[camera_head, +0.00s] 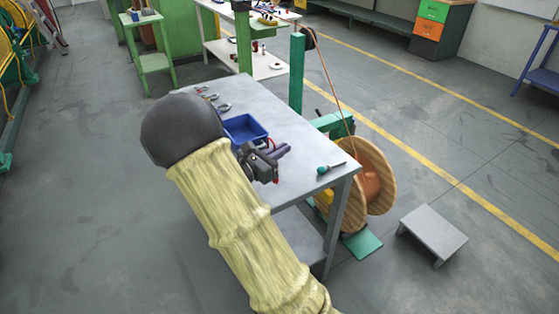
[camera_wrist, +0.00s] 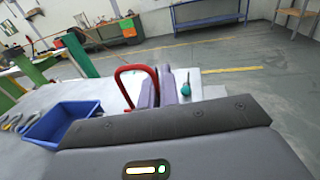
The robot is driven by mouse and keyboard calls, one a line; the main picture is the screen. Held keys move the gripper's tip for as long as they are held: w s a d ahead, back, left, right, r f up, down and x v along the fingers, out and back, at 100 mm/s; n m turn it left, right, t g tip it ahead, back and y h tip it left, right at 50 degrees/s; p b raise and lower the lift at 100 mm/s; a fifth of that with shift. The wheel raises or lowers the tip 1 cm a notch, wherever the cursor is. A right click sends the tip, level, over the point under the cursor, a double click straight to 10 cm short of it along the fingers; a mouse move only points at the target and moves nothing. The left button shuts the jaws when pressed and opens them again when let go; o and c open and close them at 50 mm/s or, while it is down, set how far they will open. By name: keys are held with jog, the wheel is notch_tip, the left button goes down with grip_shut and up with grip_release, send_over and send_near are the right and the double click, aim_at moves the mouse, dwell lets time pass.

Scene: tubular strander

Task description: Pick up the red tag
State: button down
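The red tag (camera_wrist: 124,78) shows as a thick red loop in the wrist view, standing at my gripper's fingers (camera_wrist: 160,88). Its right end runs down between the two close-set grey-purple fingers, and its left end hangs outside the left finger. My gripper appears shut on it. In the head view only a small red arc of the tag (camera_head: 273,143) shows beside my gripper (camera_head: 282,151), which is over the middle of the grey table (camera_head: 308,158). The rest of the tag is hidden.
A blue tray (camera_head: 243,129) is on the table just behind my gripper. A green-handled screwdriver (camera_head: 328,169) lies near the right edge. Several hand tools (camera_head: 212,97) lie at the far left. A wooden cable reel (camera_head: 376,200) and green post (camera_head: 297,75) stand beside the table.

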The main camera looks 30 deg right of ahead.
notch_tip(320, 180, up, 6)
jog(key=shift+f, duration=0.15)
jog(key=shift+f, duration=0.1)
dwell(0.5)
